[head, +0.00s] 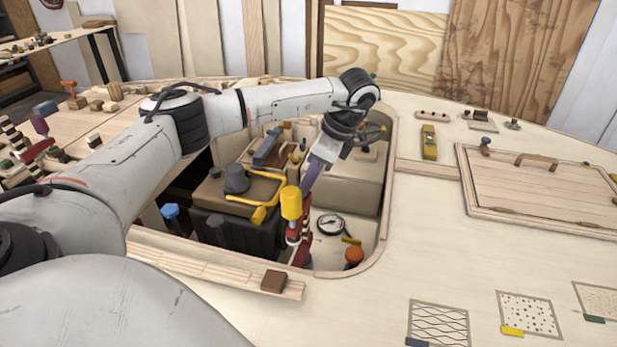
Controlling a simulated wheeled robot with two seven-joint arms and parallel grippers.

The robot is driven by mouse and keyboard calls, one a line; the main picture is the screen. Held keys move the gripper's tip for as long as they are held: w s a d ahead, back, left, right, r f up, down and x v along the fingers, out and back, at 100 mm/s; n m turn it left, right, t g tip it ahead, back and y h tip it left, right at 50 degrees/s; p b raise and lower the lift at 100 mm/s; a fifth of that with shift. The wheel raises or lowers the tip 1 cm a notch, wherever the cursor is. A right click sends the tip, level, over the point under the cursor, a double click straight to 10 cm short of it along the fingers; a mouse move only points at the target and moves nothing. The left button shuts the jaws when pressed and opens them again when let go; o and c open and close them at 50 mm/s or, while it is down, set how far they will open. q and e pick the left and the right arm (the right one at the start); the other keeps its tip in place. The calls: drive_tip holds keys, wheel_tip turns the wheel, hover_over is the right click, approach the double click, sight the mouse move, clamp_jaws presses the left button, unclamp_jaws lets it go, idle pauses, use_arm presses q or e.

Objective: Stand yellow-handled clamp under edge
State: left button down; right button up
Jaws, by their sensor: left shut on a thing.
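The yellow-handled clamp (291,203) hangs in the hatch opening of the plywood deck, with its yellow handle up and its red parts lower down. My left gripper (314,174) points down into the opening from above and is shut on the clamp; its fingertips are partly hard to make out. The near edge (340,274) of the opening lies below and to the right of the clamp's lower end. I cannot tell whether the clamp touches the edge or anything below. My right gripper is not in view.
Inside the opening are a dark box (240,232), a yellow pipe (262,214), a round gauge (331,224) and an orange knob (354,256). A brown block (274,281) sits on a wooden strip nearby.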

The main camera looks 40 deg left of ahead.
sight(295, 208)
use_arm(q)
drive_tip(key=shift+s, duration=0.15)
idle(0.4)
drive_tip(key=shift+s+d, duration=0.55)
drive_tip(key=shift+s, duration=0.35)
drive_tip(key=shift+s+d, duration=0.5)
drive_tip(key=shift+s, duration=0.4)
drive_tip(key=shift+s+d, duration=0.1)
drive_tip(key=shift+s, duration=0.05)
drive_tip(key=shift+s+d, duration=0.35)
drive_tip(key=shift+s, duration=0.3)
drive_tip(key=shift+s+d, duration=0.35)
drive_tip(key=shift+s, duration=0.35)
drive_tip(key=shift+s+d, duration=0.35)
drive_tip(key=shift+s, duration=0.3)
drive_tip(key=c, duration=1.4)
unclamp_jaws()
drive_tip(key=shift+f, duration=0.1)
